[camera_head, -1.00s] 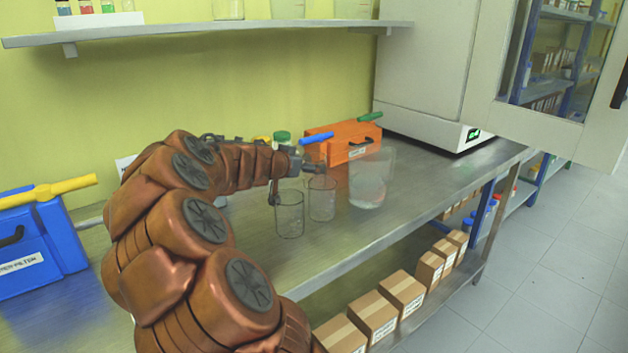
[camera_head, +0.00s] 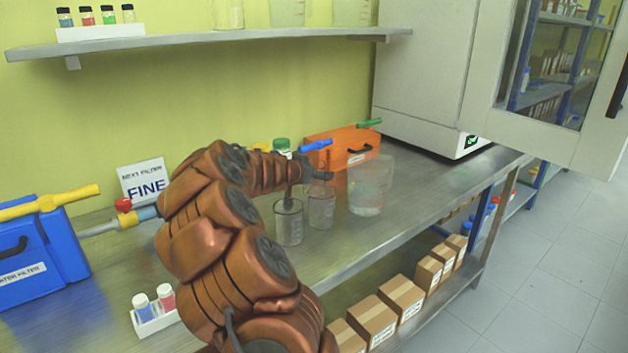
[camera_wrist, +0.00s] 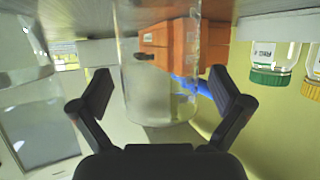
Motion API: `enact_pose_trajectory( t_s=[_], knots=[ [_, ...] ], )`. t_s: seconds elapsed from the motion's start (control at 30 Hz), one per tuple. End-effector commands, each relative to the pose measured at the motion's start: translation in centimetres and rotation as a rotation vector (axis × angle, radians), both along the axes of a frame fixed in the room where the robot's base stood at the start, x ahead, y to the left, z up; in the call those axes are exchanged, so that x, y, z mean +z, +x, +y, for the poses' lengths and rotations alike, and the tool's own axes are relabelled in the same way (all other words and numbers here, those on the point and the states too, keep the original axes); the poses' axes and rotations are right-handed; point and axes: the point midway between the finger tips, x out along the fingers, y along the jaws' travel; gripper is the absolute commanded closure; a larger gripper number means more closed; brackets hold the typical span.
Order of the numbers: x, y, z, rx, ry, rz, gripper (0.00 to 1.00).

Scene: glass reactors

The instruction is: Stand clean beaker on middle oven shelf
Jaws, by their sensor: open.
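Two small clear glass beakers, a left one (camera_head: 288,228) and a middle one (camera_head: 321,210), stand upright on the bench beside a larger clear vessel (camera_head: 370,190). I cannot tell which is the clean one. My gripper (camera_head: 306,182) is low over the bench at the small beakers. In the wrist view, which is upside down, my open gripper (camera_wrist: 160,98) has a clear glass beaker (camera_wrist: 150,85) between or just beyond its fingers; contact is unclear. The white oven (camera_head: 425,70) stands at the back right, its door (camera_head: 486,95) swung open. Its shelves are hidden.
An orange case (camera_head: 340,147) and a green-capped bottle (camera_head: 281,146) stand behind the beakers. A blue filter box (camera_head: 50,240) and a small vial rack (camera_head: 155,318) are at the left. A wall shelf (camera_head: 210,40) runs above. Cartons (camera_head: 400,292) sit below the bench.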

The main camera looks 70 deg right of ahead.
Motion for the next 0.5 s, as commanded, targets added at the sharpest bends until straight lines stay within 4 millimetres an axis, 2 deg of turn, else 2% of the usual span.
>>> enact_pose_trajectory(
  t_s=[0.2, 0.5],
  knots=[
    [-0.01, 0.0, -0.03, 0.0, 0.0, -0.001, 0.0],
    [-0.01, 0.01, -0.02, 0.0, 0.0, -0.001, 0.31]
  ],
)
